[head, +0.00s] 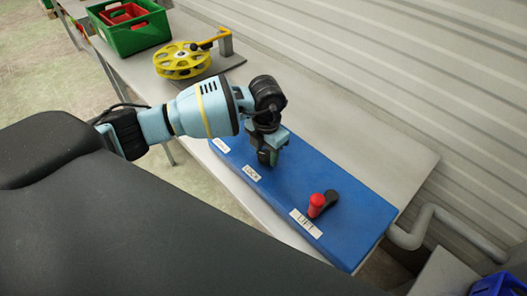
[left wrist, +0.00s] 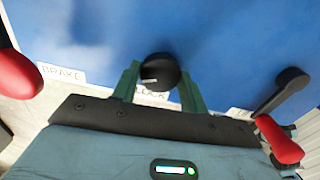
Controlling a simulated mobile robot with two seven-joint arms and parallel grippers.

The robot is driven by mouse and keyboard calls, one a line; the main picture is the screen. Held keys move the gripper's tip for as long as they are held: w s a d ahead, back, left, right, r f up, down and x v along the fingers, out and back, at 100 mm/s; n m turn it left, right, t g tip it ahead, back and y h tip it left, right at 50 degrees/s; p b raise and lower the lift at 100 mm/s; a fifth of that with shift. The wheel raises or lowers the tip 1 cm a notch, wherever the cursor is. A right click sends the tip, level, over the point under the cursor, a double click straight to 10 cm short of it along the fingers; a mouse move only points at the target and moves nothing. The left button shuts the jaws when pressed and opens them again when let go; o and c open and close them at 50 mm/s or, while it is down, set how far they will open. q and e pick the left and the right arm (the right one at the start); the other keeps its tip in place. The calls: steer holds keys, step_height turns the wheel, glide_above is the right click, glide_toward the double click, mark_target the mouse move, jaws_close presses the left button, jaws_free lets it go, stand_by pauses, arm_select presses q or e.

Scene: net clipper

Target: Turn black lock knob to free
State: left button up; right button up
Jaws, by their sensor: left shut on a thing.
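The black lock knob (left wrist: 160,70) is round with a small pale mark on its left side. It stands on the blue panel (head: 335,205), behind the LOCK label (left wrist: 150,95); that label also shows in the head view (head: 252,173). My left gripper (head: 267,158) points down at the panel and hides the knob in the head view. In the left wrist view, the green fingers of my left gripper (left wrist: 160,82) stand on either side of the knob and are shut on it. My right gripper is in neither view.
A black crank with a red handle (head: 316,205) stands by the LIFT label (head: 306,223). Another red handle (left wrist: 18,75) is by the BRAKE label (left wrist: 63,75). A yellow reel (head: 182,60) and a green crate (head: 131,30) stand farther along the bench, beside the corrugated wall.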

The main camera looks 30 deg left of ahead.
mark_target(266, 154)
arm_select(q)
steer(key=shift+n, duration=0.4)
steer(key=o, duration=1)
steer(key=shift+r, duration=3.95)
